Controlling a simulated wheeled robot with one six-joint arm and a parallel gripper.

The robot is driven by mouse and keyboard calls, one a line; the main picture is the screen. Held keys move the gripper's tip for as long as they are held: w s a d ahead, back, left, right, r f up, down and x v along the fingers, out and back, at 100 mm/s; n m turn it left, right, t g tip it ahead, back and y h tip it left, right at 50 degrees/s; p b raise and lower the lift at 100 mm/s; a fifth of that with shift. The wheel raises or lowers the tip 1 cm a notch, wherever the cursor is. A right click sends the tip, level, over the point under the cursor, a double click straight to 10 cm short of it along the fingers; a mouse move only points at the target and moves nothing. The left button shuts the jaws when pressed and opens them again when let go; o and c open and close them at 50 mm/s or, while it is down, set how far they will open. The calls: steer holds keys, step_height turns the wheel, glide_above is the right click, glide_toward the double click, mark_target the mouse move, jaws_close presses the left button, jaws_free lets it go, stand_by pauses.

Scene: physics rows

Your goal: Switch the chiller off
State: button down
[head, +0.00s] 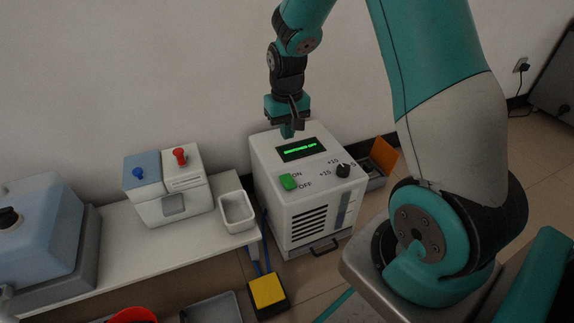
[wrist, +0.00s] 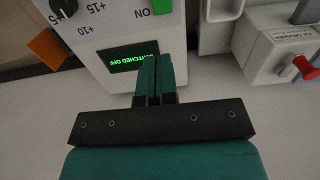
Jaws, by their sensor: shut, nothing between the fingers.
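The chiller (head: 305,195) is a white box standing on the floor at the right end of the bench. Its display (head: 301,149) glows green and reads "SWITCHED OFF"; it also shows upside down in the wrist view (wrist: 128,59). The green rocker switch (head: 288,181) sits on the top panel between the ON and OFF labels; part of it shows in the wrist view (wrist: 162,6). A black dial (head: 343,170) is at the panel's right. My gripper (head: 287,131) is shut and empty above the panel's back edge, near the display. In the wrist view its fingertips (wrist: 155,59) overlap the display.
A yellow pedal (head: 267,290) lies in front. An open box with an orange flap (head: 384,155) is behind right.

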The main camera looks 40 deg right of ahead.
mark_target(288, 176)
step_height(288, 176, down, 14)
steer(key=b, duration=0.8)
steer(key=shift+d, duration=0.1)
